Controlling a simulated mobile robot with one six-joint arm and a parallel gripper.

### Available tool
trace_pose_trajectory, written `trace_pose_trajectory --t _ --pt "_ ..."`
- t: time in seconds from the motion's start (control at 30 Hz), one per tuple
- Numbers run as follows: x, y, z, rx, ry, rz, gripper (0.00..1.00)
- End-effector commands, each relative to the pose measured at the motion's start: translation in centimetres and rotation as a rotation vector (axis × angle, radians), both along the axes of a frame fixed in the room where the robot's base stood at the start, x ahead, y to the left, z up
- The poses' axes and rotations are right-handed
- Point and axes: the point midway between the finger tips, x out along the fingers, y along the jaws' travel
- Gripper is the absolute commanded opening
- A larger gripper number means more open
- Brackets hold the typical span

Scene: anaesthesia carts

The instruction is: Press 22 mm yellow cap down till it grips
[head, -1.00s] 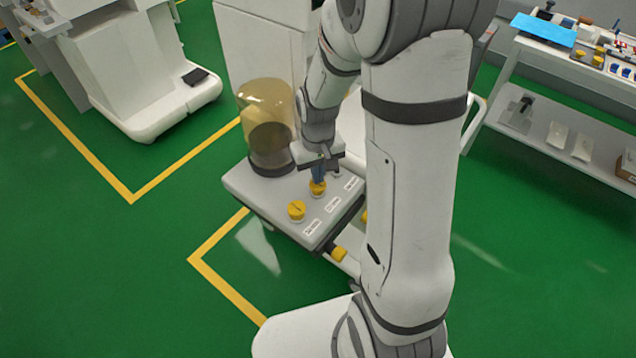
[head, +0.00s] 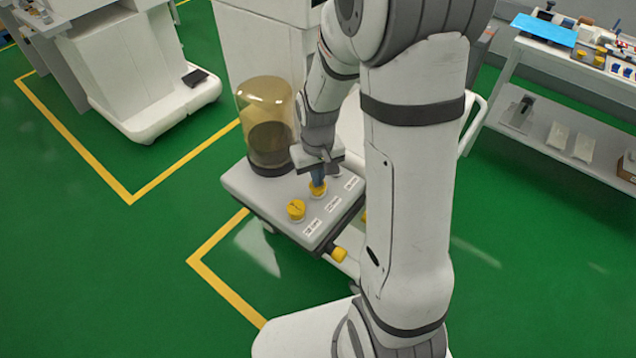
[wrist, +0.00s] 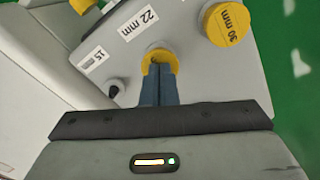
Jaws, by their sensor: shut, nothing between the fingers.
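The 22 mm yellow cap (wrist: 161,57) is on the grey cart top beside the "22 mm" label (wrist: 138,23). It also shows in the head view (head: 318,189), under my gripper. My gripper (wrist: 160,68) is shut and empty, its blue fingertips pointing down at the cap. The tips overlap the cap in the wrist view and seem to touch its top, though they hide part of it. Whether the cap sits fully down cannot be told.
A yellow 30 mm cap (wrist: 227,24) stands beside it, also in the head view (head: 296,210). A dark port (wrist: 113,87) is near the 15 label (wrist: 94,58). An amber dome (head: 266,122) stands close behind. A side shelf (head: 560,130) is at right.

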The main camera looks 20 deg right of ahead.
Motion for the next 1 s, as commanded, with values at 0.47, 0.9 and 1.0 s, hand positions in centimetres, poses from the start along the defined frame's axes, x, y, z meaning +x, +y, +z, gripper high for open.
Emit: trace_pose_trajectory --t 0.47,0.9,1.0 --pt "0.0 -0.1 0.6 0.000 0.000 -0.001 0.00" --pt "0.0 -0.1 4.2 0.000 -0.001 -0.001 0.00" --pt "0.0 -0.1 5.0 0.000 -0.001 -0.001 0.00"
